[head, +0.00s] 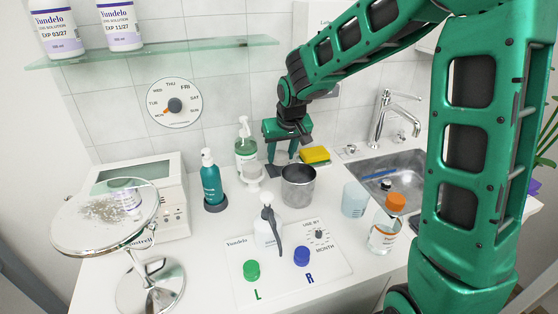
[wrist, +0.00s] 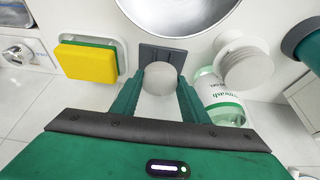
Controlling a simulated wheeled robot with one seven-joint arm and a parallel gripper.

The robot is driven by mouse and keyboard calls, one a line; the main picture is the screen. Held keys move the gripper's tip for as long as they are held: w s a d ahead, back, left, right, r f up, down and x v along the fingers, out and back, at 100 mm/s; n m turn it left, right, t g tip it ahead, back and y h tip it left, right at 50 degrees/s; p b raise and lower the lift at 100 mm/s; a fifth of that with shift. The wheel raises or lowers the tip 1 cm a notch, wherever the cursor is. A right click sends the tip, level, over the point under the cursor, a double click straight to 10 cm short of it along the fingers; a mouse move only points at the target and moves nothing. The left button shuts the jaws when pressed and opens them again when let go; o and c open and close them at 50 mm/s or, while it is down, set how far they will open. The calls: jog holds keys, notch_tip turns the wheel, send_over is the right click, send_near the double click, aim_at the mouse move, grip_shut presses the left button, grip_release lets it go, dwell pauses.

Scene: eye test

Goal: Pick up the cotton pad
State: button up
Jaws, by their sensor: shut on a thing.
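The cotton pad (wrist: 159,78) is a pale round thing in the wrist view, between my two fingertips. My gripper (wrist: 158,86) is shut on it, with a finger against each side. A dark grey square mat (wrist: 165,56) lies behind the pad; I cannot tell whether the pad touches it. In the head view my gripper (head: 282,160) points down at the back of the counter, behind the metal cup (head: 298,190). The pad cannot be made out there.
Close around my gripper stand the metal cup, a yellow sponge (head: 314,154) on a white tray, a white round-topped holder (head: 250,182) and a white-green pump bottle (head: 245,150). A teal bottle (head: 211,182) is further left. The sink (head: 410,168) is at right.

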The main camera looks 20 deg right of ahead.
aim_at(281, 156)
notch_tip(281, 156, up, 10)
jog(key=f, duration=0.1)
jog(key=s, duration=1.9)
jog(key=shift+s, duration=0.3)
jog(key=shift+o, duration=1.3)
jog(key=shift+c, duration=1.1)
